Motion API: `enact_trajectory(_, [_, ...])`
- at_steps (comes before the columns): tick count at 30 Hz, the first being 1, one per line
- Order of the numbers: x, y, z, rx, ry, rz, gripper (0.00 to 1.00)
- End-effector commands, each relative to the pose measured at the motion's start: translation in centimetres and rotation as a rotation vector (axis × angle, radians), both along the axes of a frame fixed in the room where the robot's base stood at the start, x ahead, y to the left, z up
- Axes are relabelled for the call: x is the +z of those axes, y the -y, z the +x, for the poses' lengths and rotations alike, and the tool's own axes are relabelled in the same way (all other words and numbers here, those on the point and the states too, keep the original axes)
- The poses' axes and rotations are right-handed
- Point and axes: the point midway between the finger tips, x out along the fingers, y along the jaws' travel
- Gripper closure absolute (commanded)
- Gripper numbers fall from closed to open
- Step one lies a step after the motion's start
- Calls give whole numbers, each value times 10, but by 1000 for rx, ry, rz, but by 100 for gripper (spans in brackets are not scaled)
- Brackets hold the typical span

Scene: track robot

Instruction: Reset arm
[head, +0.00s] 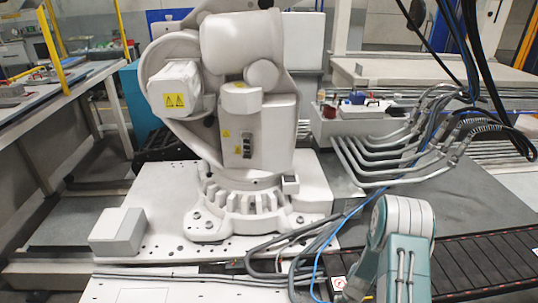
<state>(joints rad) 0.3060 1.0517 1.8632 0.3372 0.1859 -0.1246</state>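My gripper does not show in the head view. A large white industrial robot arm (243,50) with yellow warning labels stands in the middle of the view. Its round bolted foot (230,215) sits on a white base plate (165,250). The top of this arm is cut off by the upper picture edge.
Bent metal pipes (375,165) and black and blue cables fill the right side. A black cable track (475,262) runs along the lower right. A grey box (118,232) sits on the plate. A long workbench (75,85) stands at left.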

Motion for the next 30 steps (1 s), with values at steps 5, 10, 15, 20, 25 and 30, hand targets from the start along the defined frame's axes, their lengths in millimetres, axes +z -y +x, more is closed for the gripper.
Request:
enact_trajectory(5, [81,-13,22,60,59,-4,16])
enact_trajectory(10, [151,-28,29,116,105,-9,16])
enact_trajectory(15, [217,-44,24,170,147,-17,16])
enact_trajectory(20, [274,-60,10,222,186,-30,16])
enact_trajectory(25, [329,-77,-12,272,227,-46,16])
enact_trajectory(30, [376,-92,-42,321,266,-66,16])
